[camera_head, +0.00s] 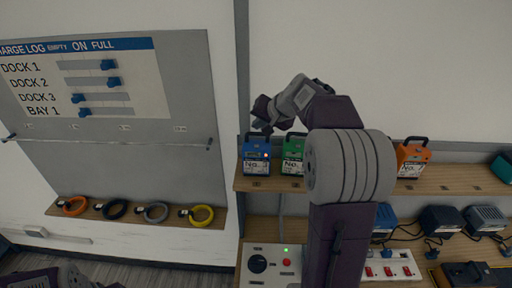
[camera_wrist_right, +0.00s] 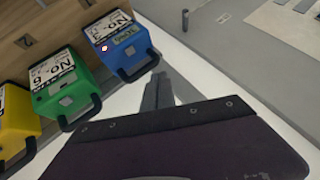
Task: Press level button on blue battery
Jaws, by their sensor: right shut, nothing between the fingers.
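The blue battery (camera_head: 250,168) stands upright on the upper wooden shelf at its left end, with a dark handle on top and a "No. 3" label. The blue battery (camera_wrist_right: 125,52) is near the top there. My right gripper (camera_head: 263,118) is shut and empty, just above the blue battery in the head view. Its closed fingers (camera_wrist_right: 158,92) point toward the battery's handle side in the wrist view; contact is not visible. My left gripper is out of sight.
A green battery (camera_head: 292,164) stands close beside the blue one; a yellow battery (camera_wrist_right: 15,118) is beyond it. An orange battery (camera_head: 412,155) stands farther right. A charge log board (camera_head: 85,80) hangs left.

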